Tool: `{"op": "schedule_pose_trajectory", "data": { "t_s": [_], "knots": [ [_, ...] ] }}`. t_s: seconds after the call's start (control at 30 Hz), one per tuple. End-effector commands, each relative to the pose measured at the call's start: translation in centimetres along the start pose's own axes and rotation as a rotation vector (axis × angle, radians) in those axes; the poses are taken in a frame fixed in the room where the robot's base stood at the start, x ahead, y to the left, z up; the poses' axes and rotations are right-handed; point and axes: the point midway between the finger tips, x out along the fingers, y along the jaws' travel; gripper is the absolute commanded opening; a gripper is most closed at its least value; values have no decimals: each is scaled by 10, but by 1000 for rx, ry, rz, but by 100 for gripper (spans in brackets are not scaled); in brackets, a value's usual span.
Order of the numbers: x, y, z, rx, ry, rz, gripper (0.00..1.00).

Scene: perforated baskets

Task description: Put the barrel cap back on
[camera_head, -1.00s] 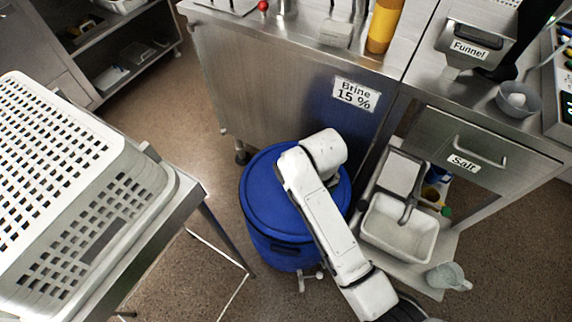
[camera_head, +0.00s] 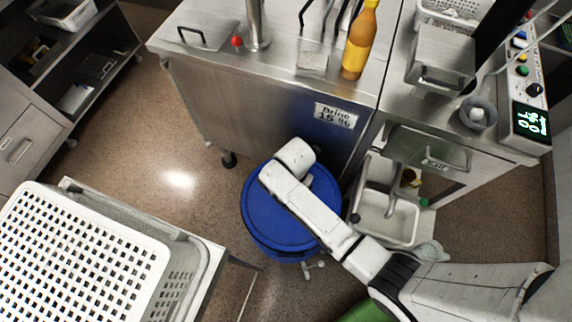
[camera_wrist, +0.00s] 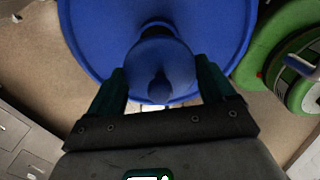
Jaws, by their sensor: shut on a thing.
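The blue barrel (camera_head: 284,251) stands on the floor in front of the steel counter, with the round blue cap (camera_head: 263,207) over its top. The cap fills the upper part of the wrist view (camera_wrist: 90,25), with a blue knob (camera_wrist: 160,62) at its middle. My gripper (camera_wrist: 163,72) has its dark green fingers on either side of this knob and is shut on it. In the head view my wrist covers the knob and the fingers. I cannot tell whether the cap sits fully on the rim.
The steel counter (camera_head: 250,110) stands just behind the barrel. A cart with a white perforated basket (camera_head: 75,255) is at the left. A white sink (camera_head: 388,218) is right of the barrel. A green round object (camera_wrist: 285,60) is beside it in the wrist view.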

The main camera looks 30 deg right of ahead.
Motion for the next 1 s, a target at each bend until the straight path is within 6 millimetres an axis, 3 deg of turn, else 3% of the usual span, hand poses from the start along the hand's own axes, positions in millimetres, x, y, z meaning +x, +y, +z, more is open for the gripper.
{"op": "schedule_pose_trajectory", "data": {
  "t_s": [0.13, 0.37, 1.0],
  "knots": [
    [-4, -3, -2, -100, 2, 0, 53],
    [4, -4, -3, -122, 2, 1, 53],
    [52, -3, -3, -120, 2, 1, 53]
  ]
}}
